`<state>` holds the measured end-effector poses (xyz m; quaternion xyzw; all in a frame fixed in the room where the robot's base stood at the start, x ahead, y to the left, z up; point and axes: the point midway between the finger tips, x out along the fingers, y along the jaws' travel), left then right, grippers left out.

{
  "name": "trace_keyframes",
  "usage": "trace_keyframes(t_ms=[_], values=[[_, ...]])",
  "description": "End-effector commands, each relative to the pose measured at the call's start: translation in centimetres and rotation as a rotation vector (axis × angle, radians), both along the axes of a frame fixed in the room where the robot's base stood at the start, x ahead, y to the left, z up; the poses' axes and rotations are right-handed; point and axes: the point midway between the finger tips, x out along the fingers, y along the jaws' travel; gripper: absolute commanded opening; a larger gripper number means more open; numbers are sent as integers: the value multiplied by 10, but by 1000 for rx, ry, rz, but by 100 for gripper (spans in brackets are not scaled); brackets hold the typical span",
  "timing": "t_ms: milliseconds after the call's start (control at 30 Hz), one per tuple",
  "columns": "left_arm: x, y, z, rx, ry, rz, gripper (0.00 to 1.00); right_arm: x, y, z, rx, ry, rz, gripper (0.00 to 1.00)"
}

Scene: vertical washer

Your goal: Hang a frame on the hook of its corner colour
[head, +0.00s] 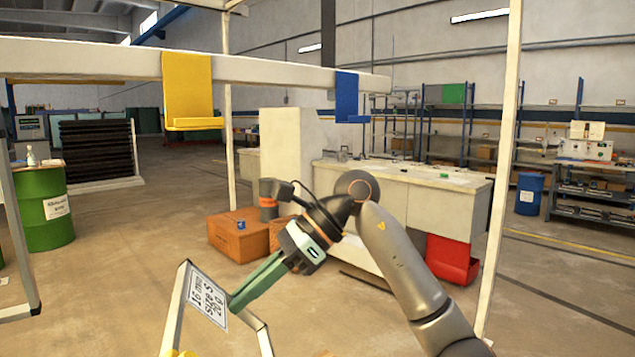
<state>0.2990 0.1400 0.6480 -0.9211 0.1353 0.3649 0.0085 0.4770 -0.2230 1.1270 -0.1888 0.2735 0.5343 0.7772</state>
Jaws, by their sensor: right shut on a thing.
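My right gripper (240,297), with green fingers, comes in from the right and is shut on a pale frame (173,310) at the lower middle. The frame is tilted, carries a white printed label and runs out of the picture at the bottom. A yellow corner (180,353) shows at its lower left. A yellow hook (188,88) and a blue hook (347,97) hang on a white crossbar (270,72) above and behind the frame. Both hooks look empty, and the frame is apart from them. My left gripper is out of view.
White upright posts (503,180) stand at the right and behind the bar. A slanted pale structure (18,235) cuts in at the left edge. A green barrel (45,215), an orange box (238,235) and a pale counter (410,190) stand farther back. Open floor lies between.

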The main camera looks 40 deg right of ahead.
Motion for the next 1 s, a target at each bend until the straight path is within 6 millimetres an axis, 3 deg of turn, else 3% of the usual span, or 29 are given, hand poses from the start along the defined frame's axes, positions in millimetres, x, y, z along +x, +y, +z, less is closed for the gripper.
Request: trace_keyframes(t_ms=[167,300,400,500,700,1000], values=[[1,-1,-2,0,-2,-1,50,-6,-18,46,187,-129,-392,0],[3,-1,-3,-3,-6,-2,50,-18,-39,95,322,-293,-677,0],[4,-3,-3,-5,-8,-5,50,-33,-58,132,399,-413,-822,0],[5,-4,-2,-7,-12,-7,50,-46,-72,155,443,-482,-884,0],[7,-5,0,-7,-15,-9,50,-56,-82,173,474,-524,-909,0],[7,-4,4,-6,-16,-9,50,-38,-81,172,475,-519,-906,0]])
